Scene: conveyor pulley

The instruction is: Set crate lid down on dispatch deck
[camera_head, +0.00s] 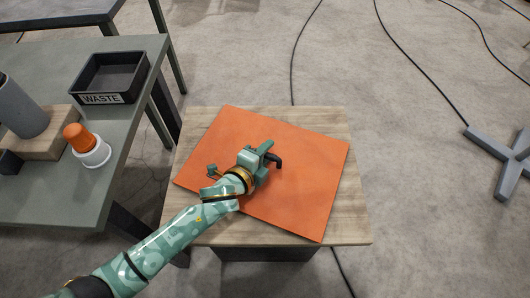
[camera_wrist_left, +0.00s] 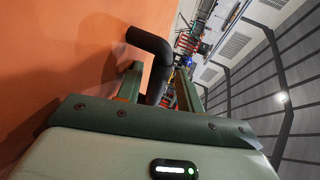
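The crate lid is a flat orange panel (camera_head: 305,165) with a black bent handle (camera_head: 277,160). It lies turned at an angle over the pale wooden top of a small table, which looks like the dispatch deck (camera_head: 342,228). I see no clear gap under it. My left gripper (camera_head: 270,153) is at the handle near the middle of the lid. In the left wrist view the black handle (camera_wrist_left: 152,45) stands between the two fingers, with some space showing beside it, so the gripper looks open around it. My right gripper is not in view.
A grey-green table (camera_head: 40,200) at the left holds a black waste bin (camera_head: 110,78), an orange-and-white object (camera_head: 85,145) and a grey cylinder (camera_head: 22,108) on a wooden block. A grey stand foot (camera_head: 505,155) and cables lie on the floor at the right.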

